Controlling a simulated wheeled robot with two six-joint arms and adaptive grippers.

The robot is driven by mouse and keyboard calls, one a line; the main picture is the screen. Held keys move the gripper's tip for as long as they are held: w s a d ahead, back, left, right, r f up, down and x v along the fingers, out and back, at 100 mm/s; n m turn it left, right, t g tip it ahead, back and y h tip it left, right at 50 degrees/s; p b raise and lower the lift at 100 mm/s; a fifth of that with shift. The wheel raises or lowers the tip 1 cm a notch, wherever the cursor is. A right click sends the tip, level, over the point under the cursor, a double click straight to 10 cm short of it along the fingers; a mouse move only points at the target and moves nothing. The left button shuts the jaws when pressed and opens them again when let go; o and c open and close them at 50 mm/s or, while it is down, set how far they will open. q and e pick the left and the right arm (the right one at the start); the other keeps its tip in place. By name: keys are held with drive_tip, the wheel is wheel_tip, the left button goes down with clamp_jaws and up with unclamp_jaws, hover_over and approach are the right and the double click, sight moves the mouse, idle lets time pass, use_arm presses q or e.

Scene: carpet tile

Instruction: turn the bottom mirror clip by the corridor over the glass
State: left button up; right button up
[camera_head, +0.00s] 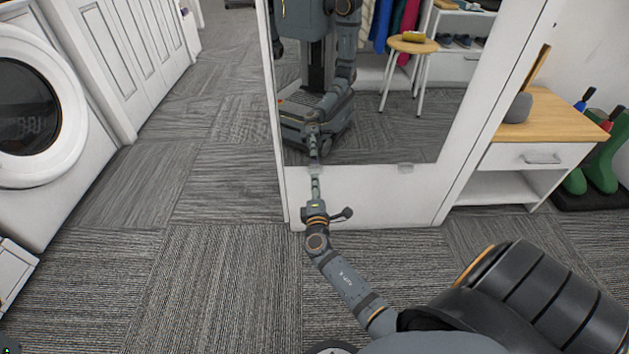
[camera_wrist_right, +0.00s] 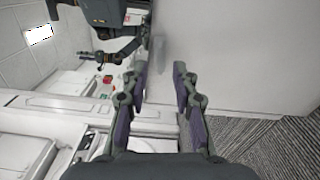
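The mirror (camera_head: 400,125) stands in a white frame ahead of me, its glass reflecting me and the room. The bottom clip by the corridor, on the left, is mostly hidden behind my right gripper (camera_head: 315,180) in the head view. In the right wrist view a faint, translucent clip (camera_wrist_right: 162,55) shows beyond the gap between the fingers of my right gripper (camera_wrist_right: 160,75), at the glass's lower edge. Those fingers are apart and hold nothing visible. Whether they touch the clip, and how it is turned, I cannot tell.
The other bottom clip (camera_head: 405,168) is on the right of the mirror's lower edge. A washing machine (camera_head: 35,110) stands at the left. A wood-topped cabinet (camera_head: 545,125) and green boots (camera_head: 600,165) are at the right. The carpet (camera_head: 220,250) in front is clear.

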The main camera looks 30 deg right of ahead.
sight(315, 172)
drive_tip(key=x, duration=0.3)
drive_tip(key=shift+d, duration=0.1)
clamp_jaws()
